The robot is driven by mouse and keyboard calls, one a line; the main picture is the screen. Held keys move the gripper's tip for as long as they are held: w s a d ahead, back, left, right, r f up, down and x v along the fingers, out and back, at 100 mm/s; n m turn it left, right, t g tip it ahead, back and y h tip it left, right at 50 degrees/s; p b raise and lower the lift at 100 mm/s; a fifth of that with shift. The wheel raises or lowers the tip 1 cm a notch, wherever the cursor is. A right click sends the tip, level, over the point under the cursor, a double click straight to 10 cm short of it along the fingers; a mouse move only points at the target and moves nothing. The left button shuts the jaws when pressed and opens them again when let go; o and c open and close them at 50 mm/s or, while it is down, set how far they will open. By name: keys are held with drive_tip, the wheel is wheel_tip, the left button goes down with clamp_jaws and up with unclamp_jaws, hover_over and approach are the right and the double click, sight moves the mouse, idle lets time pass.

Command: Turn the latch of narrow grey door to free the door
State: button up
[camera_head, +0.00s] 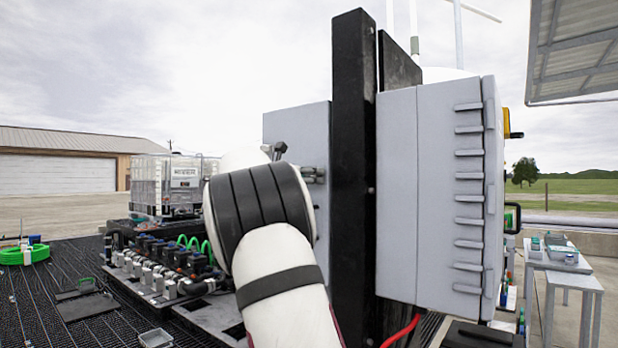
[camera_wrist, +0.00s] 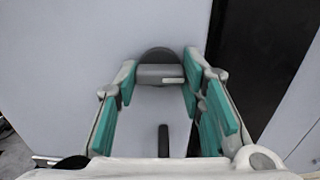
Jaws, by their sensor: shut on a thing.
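The narrow grey door (camera_wrist: 60,60) fills the left and middle of the wrist view as a flat grey panel. Its latch (camera_wrist: 158,55) has a dark round base and a lighter grey bar across it. My gripper (camera_wrist: 160,78) is shut on the latch, with teal-padded fingers on either side of the bar. In the head view, a grey panel (camera_head: 298,120) left of the black post appears to be this door. My white arm covers its lower part there and hides most of my gripper and the latch.
A black upright post (camera_head: 353,150) stands beside the panel. A larger ribbed grey cabinet (camera_head: 398,190) is right of it. A small black upright piece (camera_wrist: 163,140) shows below the latch. A valve manifold (camera_head: 165,262) lies lower left, and a table (camera_head: 568,270) stands far right.

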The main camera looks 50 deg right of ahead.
drive_tip(key=shift+m, duration=0.3)
drive_tip(key=m+b, duration=0.2)
drive_tip(key=m, duration=0.1)
drive_tip(key=shift+f, duration=0.1)
drive_tip(key=m+b, duration=0.3)
drive_tip(key=m, duration=0.2)
drive_tip(key=shift+w+b, duration=0.1)
drive_tip(key=shift+b, duration=0.3)
drive_tip(key=m+b, duration=0.4)
drive_tip(key=m, duration=0.1)
drive_tip(key=shift+m+b, duration=1.65)
drive_tip(key=shift+m, duration=0.75)
drive_tip(key=o, duration=1.2)
drive_tip(key=shift+c, duration=0.2)
